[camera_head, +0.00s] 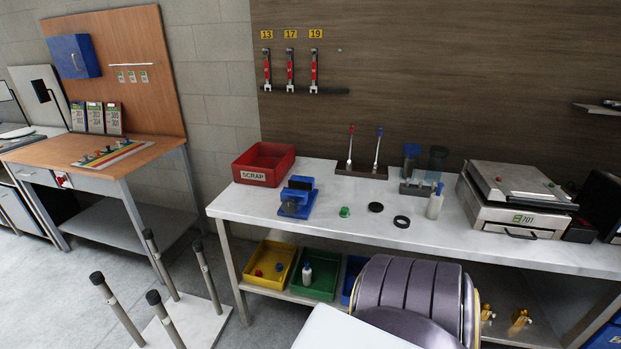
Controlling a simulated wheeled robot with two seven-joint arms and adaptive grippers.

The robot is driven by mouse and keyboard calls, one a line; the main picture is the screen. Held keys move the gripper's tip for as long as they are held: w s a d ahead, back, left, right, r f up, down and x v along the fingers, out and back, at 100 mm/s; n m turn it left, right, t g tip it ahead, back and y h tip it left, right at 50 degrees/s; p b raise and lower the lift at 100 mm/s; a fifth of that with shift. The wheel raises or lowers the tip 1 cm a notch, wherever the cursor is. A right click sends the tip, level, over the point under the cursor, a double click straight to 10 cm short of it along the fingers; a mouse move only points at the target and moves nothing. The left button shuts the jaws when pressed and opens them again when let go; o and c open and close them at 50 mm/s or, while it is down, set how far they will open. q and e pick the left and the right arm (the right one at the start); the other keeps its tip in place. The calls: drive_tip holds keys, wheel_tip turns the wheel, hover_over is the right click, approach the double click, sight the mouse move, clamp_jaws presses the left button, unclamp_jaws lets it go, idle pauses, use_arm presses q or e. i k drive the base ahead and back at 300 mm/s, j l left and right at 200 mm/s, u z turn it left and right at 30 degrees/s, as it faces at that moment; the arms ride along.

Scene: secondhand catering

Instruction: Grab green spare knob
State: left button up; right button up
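A small green knob (344,212) sits on the white-topped workbench (400,236), near the middle of its left half. Neither of my grippers shows in the head view, and nothing touches the knob.
A grey press (514,197) stands at right. Coloured bins, including a green bin (316,277), sit below. The front strip is clear.

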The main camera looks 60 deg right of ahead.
sight(344, 212)
drive_tip(key=z, duration=1.8)
